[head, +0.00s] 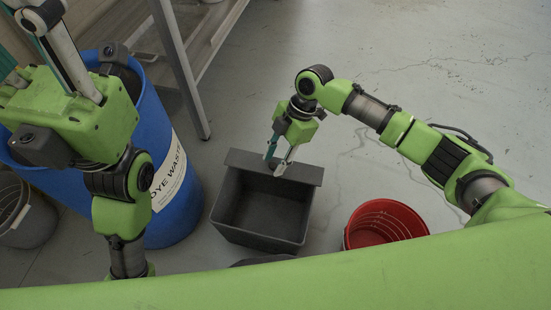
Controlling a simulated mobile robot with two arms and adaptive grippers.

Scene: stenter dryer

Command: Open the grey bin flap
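The grey bin (258,237) stands on the floor in the middle of the head view, with its dark inside showing. Its grey flap (305,174) is a flat strip along the far edge, clear of the opening. My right gripper (274,162) points down at the middle of the flap. Its two fingers are apart, with nothing seen held between them; whether they touch the flap is unclear. My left gripper (38,42) is close to the camera at the upper left, over the blue barrel and away from the bin.
The blue dye-waste barrel (179,218) stands left of the bin. A red bucket (385,225) stands close on the right. A grey bucket (30,222) is at the far left. A metal frame leg (181,70) rises behind the barrel. The floor behind the bin is clear.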

